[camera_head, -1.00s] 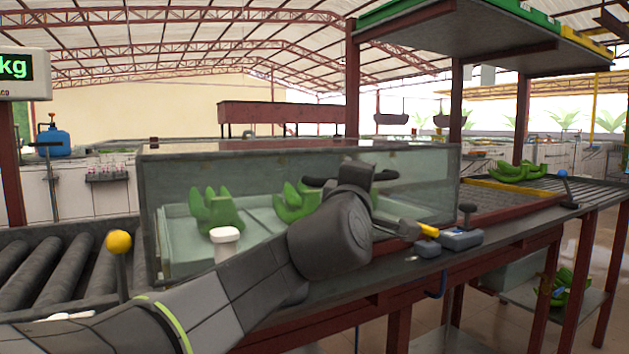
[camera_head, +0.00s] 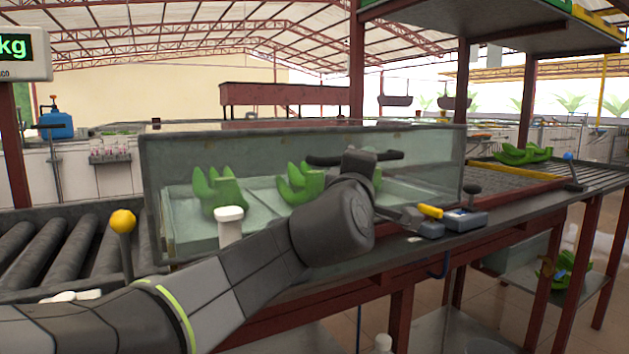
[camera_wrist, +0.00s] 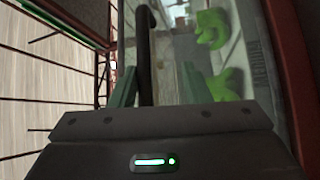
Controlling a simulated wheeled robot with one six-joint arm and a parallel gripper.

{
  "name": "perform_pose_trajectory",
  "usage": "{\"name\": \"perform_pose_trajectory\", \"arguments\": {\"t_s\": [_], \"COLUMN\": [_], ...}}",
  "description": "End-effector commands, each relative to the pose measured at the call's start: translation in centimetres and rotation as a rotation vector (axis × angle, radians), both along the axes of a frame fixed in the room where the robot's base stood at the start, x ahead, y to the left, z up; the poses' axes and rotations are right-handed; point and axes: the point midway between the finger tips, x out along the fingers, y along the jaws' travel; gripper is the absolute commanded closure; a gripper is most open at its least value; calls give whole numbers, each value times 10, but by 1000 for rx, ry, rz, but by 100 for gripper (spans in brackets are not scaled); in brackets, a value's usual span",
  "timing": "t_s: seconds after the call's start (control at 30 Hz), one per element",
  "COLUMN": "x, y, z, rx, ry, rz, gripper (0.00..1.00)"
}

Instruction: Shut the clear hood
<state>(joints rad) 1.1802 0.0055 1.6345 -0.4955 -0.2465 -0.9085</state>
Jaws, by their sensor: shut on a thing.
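The clear hood (camera_head: 420,150) is a dark-framed glass box across the middle of the head view. Its front pane stands nearly upright over a pale tray (camera_head: 185,215) with green banana clusters (camera_head: 218,192). A dark bar handle (camera_head: 388,155) sits on the front of the hood. My gripper (camera_wrist: 155,88) is at the handle, with the dark bar (camera_wrist: 145,45) between its fingers in the wrist view; it is shut on it. My wrist hides the middle of the hood's lower front edge, so I cannot tell whether a gap is left there.
A roller conveyor (camera_head: 60,255) and a yellow-knobbed lever (camera_head: 123,222) are at left. A white-capped post (camera_head: 229,225) stands before the hood. A grey box (camera_head: 465,220) with a yellow piece lies on the bench at right. A shelf hangs above right.

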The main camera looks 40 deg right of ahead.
Motion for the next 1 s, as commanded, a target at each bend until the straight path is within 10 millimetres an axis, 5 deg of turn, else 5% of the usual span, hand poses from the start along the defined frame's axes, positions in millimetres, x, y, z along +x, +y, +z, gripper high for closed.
{"name": "perform_pose_trajectory", "arguments": {"t_s": [0.6, 1.0], "x": [-53, -65], "y": [96, 117], "z": [-14, -20], "rx": [1, 2], "ry": [0, 0], "rz": [-2, -1], "gripper": [64, 64]}}
